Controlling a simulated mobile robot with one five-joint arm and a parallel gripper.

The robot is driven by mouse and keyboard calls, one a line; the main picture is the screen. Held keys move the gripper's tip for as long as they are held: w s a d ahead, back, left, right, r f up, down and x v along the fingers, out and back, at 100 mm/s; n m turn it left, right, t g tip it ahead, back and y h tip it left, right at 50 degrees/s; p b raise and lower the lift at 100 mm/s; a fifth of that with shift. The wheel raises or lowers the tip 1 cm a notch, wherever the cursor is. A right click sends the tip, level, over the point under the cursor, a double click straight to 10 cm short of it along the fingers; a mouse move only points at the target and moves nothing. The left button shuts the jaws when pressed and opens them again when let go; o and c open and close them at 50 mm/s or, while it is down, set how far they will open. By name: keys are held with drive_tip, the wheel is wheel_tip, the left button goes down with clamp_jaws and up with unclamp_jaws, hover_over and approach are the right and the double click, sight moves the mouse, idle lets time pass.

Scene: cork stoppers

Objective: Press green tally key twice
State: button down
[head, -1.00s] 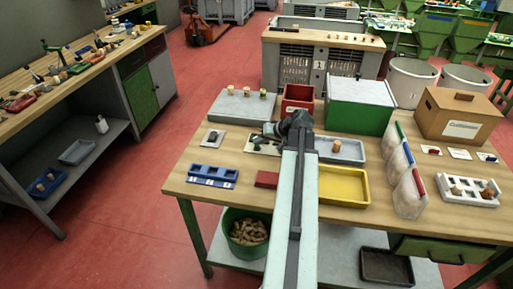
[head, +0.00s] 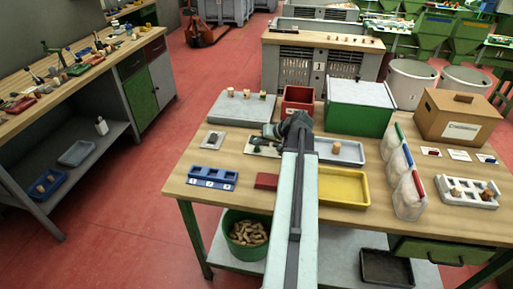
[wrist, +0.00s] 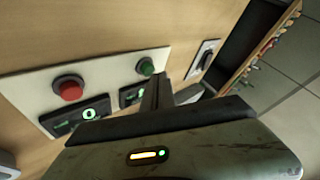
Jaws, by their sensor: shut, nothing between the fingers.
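The green tally key (wrist: 145,67) is a small round button on a pale panel (wrist: 108,72) in the wrist view. A larger red key (wrist: 70,88) sits to its left. Dark displays with green glyphs lie beside the keys; the one near the red key (wrist: 88,114) is partly hidden by my gripper. My gripper (wrist: 159,77) is shut and empty, its tips just right of the green key. I cannot tell whether they touch it. In the head view my gripper (head: 268,131) is over the panel (head: 250,149) and hides most of it.
A blue tray with numbered slots (head: 190,181), a dark red block (head: 266,181) and a yellow tray (head: 343,201) lie nearer the front. A red bin (head: 285,108), green box (head: 353,121) and grey slab with stoppers (head: 235,114) stand behind. A switch plate (wrist: 203,58) is right of the panel.

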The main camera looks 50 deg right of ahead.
drive_tip(key=shift+r, duration=0.4)
wheel_tip(320, 180, up, 5)
drive_tip(key=p, duration=0.5)
idle(2.4)
wheel_tip(320, 180, up, 4)
drive_tip(key=p, duration=0.5)
hover_over(259, 148)
drive_tip(key=shift+f+b, duration=0.1)
drive_tip(key=shift+b, duration=0.35)
drive_tip(key=shift+f, duration=0.1)
wheel_tip(259, 148, down, 9)
drive_tip(key=b, duration=0.8)
drive_tip(key=shift+r+b, duration=0.2)
drive_tip(key=shift+b, duration=0.2)
idle(0.4)
